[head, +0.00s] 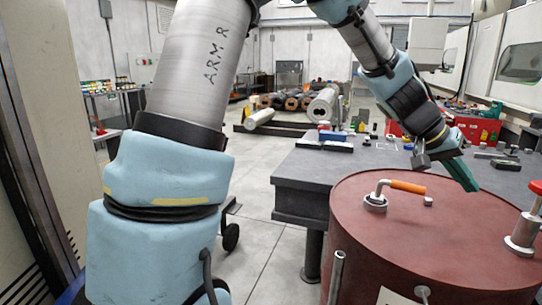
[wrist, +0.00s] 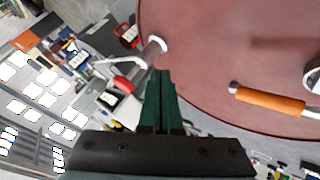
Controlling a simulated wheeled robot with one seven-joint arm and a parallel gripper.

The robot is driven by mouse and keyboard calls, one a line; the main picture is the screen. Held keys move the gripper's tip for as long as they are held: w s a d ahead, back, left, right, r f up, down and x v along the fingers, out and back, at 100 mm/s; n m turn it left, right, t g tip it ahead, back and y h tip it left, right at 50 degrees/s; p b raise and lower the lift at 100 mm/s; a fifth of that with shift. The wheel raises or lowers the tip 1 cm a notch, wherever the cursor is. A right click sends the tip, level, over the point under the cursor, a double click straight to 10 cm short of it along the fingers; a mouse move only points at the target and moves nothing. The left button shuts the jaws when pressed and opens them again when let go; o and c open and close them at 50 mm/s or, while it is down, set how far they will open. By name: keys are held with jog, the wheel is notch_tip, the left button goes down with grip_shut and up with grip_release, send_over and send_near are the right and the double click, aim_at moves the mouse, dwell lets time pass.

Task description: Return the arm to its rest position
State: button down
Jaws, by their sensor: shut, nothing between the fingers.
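My arm (head: 195,75) rises on the left of the head view and bends over to the right. My gripper (head: 466,178) hangs over the far edge of a dark red barrel (head: 400,245), its green fingers pointing down and right. In the wrist view the green fingers of my gripper (wrist: 160,95) lie side by side, shut and empty, with the barrel top (wrist: 215,60) beyond them. A lever with an orange handle (head: 407,186) stands on the barrel lid, left of the fingers. The handle also shows in the wrist view (wrist: 270,101), apart from the fingers.
A valve with a red knob (head: 537,187) stands at the lid's right. Behind the barrel is a dark grey table (head: 310,170) with small items and red boxes (head: 478,128). Open floor (head: 262,240) lies between my arm and the table. A tall panel (head: 45,110) stands close at left.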

jog(key=w+a+f+n+t+y, duration=0.15)
jog(key=w+a+f, duration=0.25)
jog(key=a, duration=0.8)
jog(key=w+a+f+n+t+y, duration=0.1)
jog(key=w+a+f+n+y, duration=0.25)
jog(key=a, duration=0.95)
jog(key=s+a+f+n+y, duration=0.1)
jog(key=a+n, duration=0.1)
jog(key=a, duration=0.9)
jog(key=s+a+f+n+y, duration=0.2)
jog(key=a, duration=0.8)
jog(key=shift+s+a+f+n+y+p, duration=0.15)
jog(key=shift+s+a+n+y+p, duration=0.15)
jog(key=shift+a, duration=0.05)
